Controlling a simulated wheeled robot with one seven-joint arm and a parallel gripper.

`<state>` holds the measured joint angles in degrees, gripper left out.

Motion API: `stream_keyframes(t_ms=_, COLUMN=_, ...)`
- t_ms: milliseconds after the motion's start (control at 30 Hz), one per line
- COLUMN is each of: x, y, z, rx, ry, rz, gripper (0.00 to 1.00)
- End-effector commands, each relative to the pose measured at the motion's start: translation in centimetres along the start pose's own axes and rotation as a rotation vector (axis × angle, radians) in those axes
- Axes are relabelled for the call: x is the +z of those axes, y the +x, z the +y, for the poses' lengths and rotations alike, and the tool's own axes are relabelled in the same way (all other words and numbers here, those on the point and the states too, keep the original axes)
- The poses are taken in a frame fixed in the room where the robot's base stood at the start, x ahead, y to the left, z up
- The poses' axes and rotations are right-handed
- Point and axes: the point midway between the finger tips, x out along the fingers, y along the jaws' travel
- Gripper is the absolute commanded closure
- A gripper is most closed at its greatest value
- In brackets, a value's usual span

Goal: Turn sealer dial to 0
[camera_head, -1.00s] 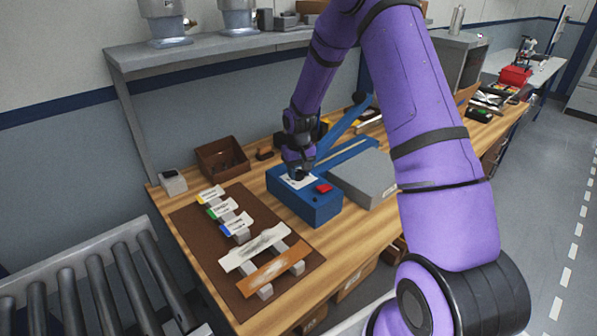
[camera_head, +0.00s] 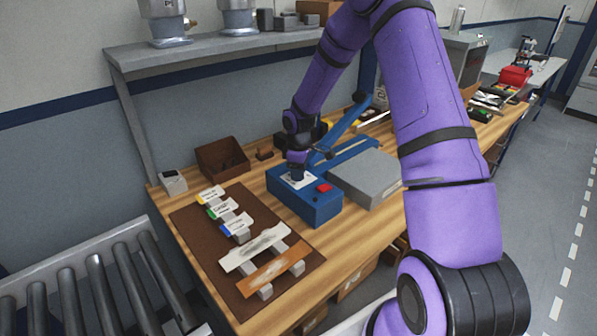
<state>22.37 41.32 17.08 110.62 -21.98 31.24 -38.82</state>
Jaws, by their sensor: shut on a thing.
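The sealer (camera_head: 312,206) is a blue box on the wooden bench, with a red button (camera_head: 324,188) and a white dial face (camera_head: 288,182) on its top. A long blue lever arm (camera_head: 345,122) slants up behind it. My gripper (camera_head: 297,176) points down onto the white dial face and is shut on the dial knob. The knob is mostly hidden by the fingers, and its pointer and the numbers are too small to read.
A grey block (camera_head: 366,180) stands right of the sealer. A brown mat (camera_head: 207,258) with tagged pieces lies at the left front. A brown bin (camera_head: 222,158) and a small white device (camera_head: 173,182) stand behind it. A shelf (camera_head: 230,46) runs above the bench.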

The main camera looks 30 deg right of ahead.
Motion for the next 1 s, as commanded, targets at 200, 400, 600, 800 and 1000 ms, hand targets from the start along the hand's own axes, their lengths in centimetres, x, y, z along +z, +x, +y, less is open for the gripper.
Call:
stream_keyframes(t_ms=200, x=0.02, y=-0.03, z=0.07, rx=0.001, ry=-0.196, rz=0.002, gripper=0.85)
stream_keyframes(t_ms=400, x=0.01, y=-0.05, z=0.08, rx=0.002, ry=-0.349, rz=0.002, gripper=0.85)
stream_keyframes(t_ms=600, x=-0.01, y=-0.06, z=0.07, rx=0.002, ry=-0.457, rz=0.001, gripper=0.85)
stream_keyframes(t_ms=800, x=-0.02, y=-0.06, z=0.07, rx=0.002, ry=-0.518, rz=0.0, gripper=0.85)
stream_keyframes(t_ms=1000, x=-0.02, y=-0.06, z=0.07, rx=0.002, ry=-0.54, rz=0.0, gripper=0.85)
